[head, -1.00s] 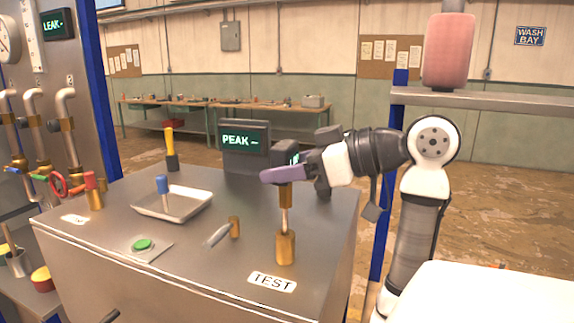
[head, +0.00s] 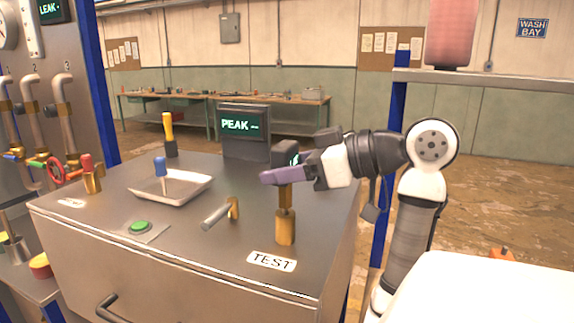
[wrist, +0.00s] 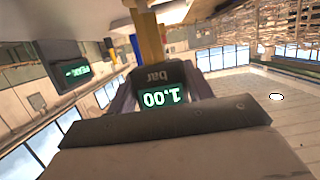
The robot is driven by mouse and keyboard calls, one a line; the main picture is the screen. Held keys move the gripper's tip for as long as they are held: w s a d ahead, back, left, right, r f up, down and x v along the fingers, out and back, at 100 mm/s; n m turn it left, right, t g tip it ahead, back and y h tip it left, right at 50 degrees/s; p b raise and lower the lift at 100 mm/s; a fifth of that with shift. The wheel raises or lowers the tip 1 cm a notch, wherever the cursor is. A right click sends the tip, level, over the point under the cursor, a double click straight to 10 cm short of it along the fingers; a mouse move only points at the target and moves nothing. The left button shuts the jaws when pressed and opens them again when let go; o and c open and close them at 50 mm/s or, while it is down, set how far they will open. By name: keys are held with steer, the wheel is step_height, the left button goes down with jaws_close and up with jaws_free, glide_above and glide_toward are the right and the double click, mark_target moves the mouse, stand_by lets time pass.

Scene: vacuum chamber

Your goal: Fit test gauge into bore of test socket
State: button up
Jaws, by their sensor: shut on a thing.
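My gripper (head: 284,175), with purple fingers, is shut on the test gauge (head: 287,152), a dark box with a lit face and a brass stem beneath. In the wrist view the gauge (wrist: 160,92) reads 1.00 bar upside down between the fingers. Its brass stem (wrist: 150,38) runs away from the camera. The brass test socket (head: 285,230) stands upright behind the TEST label. The gauge stem looks upright and in line with the socket, its brass part reaching the socket top. No silver shaft shows between them. The bore itself is hidden.
Left of the socket are a small brass post with a grey lever (head: 218,214), a green button (head: 140,227) and a metal tray (head: 190,190) with a blue-handled tool (head: 160,166). A PEAK display (head: 243,125) stands behind. A yellow-handled tool (head: 168,130) stands at the back left.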

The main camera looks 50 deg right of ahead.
steer(key=shift+f, duration=0.1)
stand_by(0.3)
steer(key=shift+f+b, duration=0.35)
steer(key=shift+f, duration=0.1)
steer(key=o, duration=1.1)
steer(key=shift+s, duration=0.1)
steer(key=b+v, duration=0.2)
steer(key=v, duration=1.1)
steer(key=shift+s+d+r, duration=0.15)
steer(key=shift+s, duration=0.15)
